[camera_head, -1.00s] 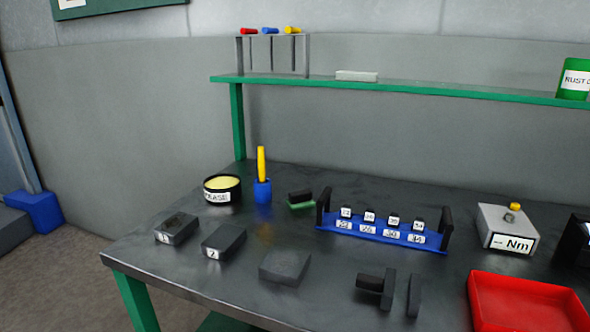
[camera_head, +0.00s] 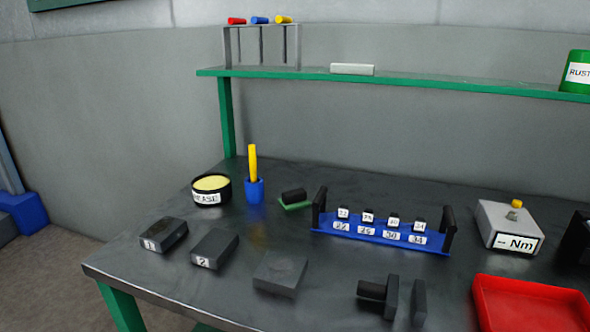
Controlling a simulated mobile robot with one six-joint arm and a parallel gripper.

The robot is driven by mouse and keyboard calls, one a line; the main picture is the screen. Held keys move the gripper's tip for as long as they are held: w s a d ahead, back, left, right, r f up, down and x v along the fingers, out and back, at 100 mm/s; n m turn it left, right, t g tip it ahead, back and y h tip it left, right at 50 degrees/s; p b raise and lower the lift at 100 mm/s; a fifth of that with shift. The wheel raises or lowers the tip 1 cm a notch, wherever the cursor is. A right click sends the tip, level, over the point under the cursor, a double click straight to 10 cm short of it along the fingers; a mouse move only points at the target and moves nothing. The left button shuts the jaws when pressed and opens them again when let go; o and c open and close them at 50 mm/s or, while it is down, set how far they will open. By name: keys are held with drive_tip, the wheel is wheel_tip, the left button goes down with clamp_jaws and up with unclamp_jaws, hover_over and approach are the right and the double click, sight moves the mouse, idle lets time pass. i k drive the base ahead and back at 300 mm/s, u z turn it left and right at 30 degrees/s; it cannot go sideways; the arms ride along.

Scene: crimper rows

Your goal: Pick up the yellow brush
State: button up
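The yellow brush (camera_head: 253,162) stands nearly upright in a small blue holder (camera_head: 254,190) on the dark workbench, left of the middle in the head view. Only its yellow handle shows; its lower end is hidden inside the holder. The holder stands just right of a round black tin of yellow grease (camera_head: 211,184). My gripper is not in view.
A dark block on a green base (camera_head: 293,198) and a blue rack (camera_head: 385,233) stand right of the holder. Dark blocks labelled 1 (camera_head: 163,235) and 2 (camera_head: 213,248) lie in front. A green shelf (camera_head: 440,84) spans behind. A red tray (camera_head: 530,300) sits front right.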

sight(252, 159)
drive_tip(key=z, duration=0.15)
drive_tip(key=k, duration=1.6)
drive_tip(key=u, duration=0.5)
drive_tip(key=i, duration=1.7)
drive_tip(key=z, duration=0.1)
